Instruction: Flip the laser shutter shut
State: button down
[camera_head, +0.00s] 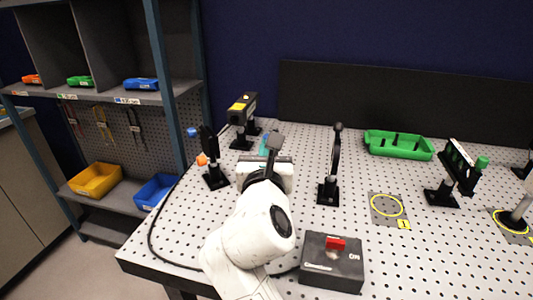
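A black laser housing (243,108) with a yellow label stands on a post at the back left of the perforated table. In front of it, a dark square plate (275,141) on a thin stem rises by my gripper; it may be the shutter flag, but I cannot tell for sure. A small teal part (263,146) shows just left of the plate. My gripper (265,162) is by these parts, seen from behind. Its fingers are hidden, so neither their opening nor any contact with the plate can be made out.
A black mount (212,165) with blue and orange knobs stands left of my gripper. A post-mounted optic (330,170) stands to the right. A control box (332,262) with a red switch sits at the front. A green tray (398,145) lies at the back. Yellow-ringed plates (388,208) lie right.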

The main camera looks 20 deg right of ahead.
jog(key=shift+d+p+x, duration=0.2)
jog(key=shift+p+x, duration=0.35)
jog(key=shift+x, duration=0.65)
jog(key=shift+d+p+x, duration=0.2)
jog(key=shift+p+x, duration=0.3)
jog(key=shift+x, duration=0.65)
jog(key=shift+s+r, duration=0.1)
jog(key=shift+s, duration=0.1)
